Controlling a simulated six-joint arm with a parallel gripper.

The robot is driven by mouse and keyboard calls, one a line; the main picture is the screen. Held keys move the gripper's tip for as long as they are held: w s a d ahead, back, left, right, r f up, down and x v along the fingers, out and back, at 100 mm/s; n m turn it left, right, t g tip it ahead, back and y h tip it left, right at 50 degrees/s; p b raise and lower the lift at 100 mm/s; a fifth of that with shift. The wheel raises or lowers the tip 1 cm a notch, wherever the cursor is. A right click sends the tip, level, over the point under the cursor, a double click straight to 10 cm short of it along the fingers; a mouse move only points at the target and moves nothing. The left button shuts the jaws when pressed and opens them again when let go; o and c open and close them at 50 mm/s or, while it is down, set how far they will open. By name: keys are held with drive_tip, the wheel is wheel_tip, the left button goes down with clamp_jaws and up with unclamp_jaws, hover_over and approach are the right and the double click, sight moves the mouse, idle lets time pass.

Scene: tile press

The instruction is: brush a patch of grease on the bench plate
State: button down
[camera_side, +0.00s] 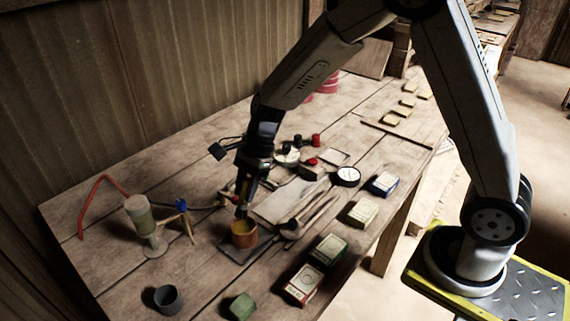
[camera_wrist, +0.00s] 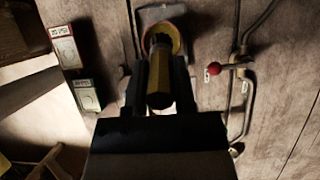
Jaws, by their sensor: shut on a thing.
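My gripper (camera_side: 243,203) is shut on a brush, whose yellow handle (camera_wrist: 160,82) shows between the fingers in the wrist view. The handle points down at an orange pot (camera_side: 244,236) with a yellow inside. The pot's yellow rim also shows in the wrist view (camera_wrist: 176,32). The brush's lower end is over or in the pot; I cannot tell how deep. The pot stands on a small dark plate (camera_side: 229,248). A larger pale grey plate (camera_side: 280,207) lies flat just behind it. I cannot make out a grease patch on either plate.
Small boxes, one green and white (camera_side: 329,250) and one red and white (camera_side: 303,284), stand along the front edge. A round gauge (camera_side: 347,175) lies to the right.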

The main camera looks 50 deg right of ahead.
drive_tip(key=shift+f, duration=1.6)
drive_tip(key=shift+f, duration=0.55)
idle(0.9)
drive_tip(key=shift+r, duration=0.15)
drive_tip(key=shift+r, duration=3.4)
drive_tip(key=s+d+f+n+g+h, duration=0.1)
drive_tip(key=d+f+n+g+h, duration=0.1)
drive_tip(key=d+n, duration=0.3)
drive_tip(key=s+d+f+n+g+h, duration=0.2)
drive_tip(key=d+n, duration=0.3)
drive_tip(key=n, duration=0.8)
drive_tip(key=shift+f+g+h, duration=0.2)
drive_tip(key=shift+g+h, duration=0.5)
